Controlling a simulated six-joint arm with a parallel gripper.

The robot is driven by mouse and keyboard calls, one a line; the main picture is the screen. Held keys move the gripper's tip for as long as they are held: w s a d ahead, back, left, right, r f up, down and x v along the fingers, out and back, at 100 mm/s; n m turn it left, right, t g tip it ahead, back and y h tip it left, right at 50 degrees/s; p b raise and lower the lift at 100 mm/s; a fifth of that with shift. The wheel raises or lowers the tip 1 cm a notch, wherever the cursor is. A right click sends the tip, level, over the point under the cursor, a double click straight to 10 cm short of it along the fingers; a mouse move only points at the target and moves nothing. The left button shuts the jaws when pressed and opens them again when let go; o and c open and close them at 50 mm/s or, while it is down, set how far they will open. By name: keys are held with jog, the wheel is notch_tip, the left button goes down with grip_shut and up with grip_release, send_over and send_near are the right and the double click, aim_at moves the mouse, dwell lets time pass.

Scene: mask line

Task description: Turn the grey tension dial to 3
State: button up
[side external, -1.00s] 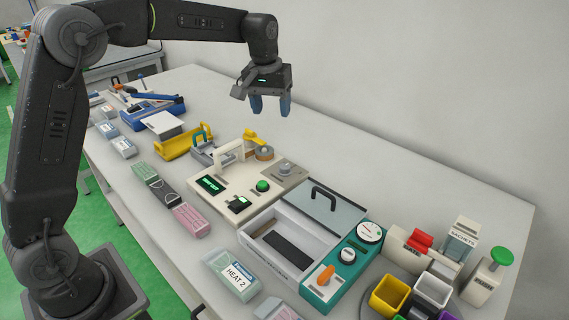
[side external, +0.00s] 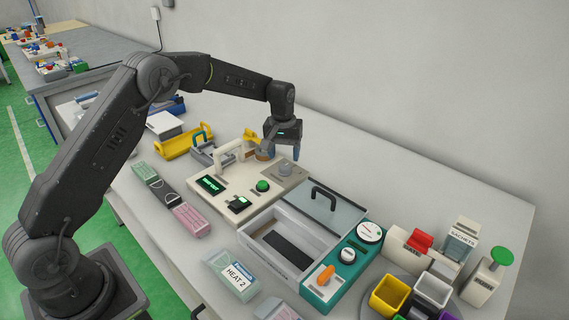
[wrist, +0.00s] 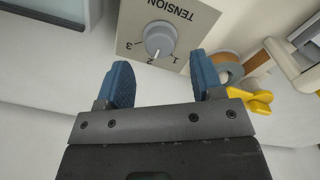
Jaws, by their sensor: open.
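The grey tension dial (wrist: 160,40) is a round knob on a beige panel marked TENSION, with the numbers 1, 2 and 3 around it. Its white pointer line appears to point near the 2. In the side view the dial (side external: 285,170) sits at the far right of the cream machine (side external: 238,203). My gripper (side external: 284,152) is just above the dial. In the wrist view my gripper (wrist: 160,66) is open and empty, its blue fingers spread wider than the knob. The knob shows just beyond the fingertips, not between them.
A tape roll with a yellow lever (wrist: 258,97) stands close to the right finger in the wrist view. A glass-lidded tray sealer (side external: 345,258) stands in front. Bare table lies behind the dial.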

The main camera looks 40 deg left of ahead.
aim_at(285, 166)
jog(key=shift+f, duration=1.95)
jog(key=shift+c, duration=0.2)
jog(key=c, duration=0.9)
jog(key=shift+m, duration=0.3)
jog(key=m, duration=0.4)
jog(key=shift+m, duration=0.3)
jog(key=shift+w+m, duration=0.1)
jog(key=shift+m, duration=2.2)
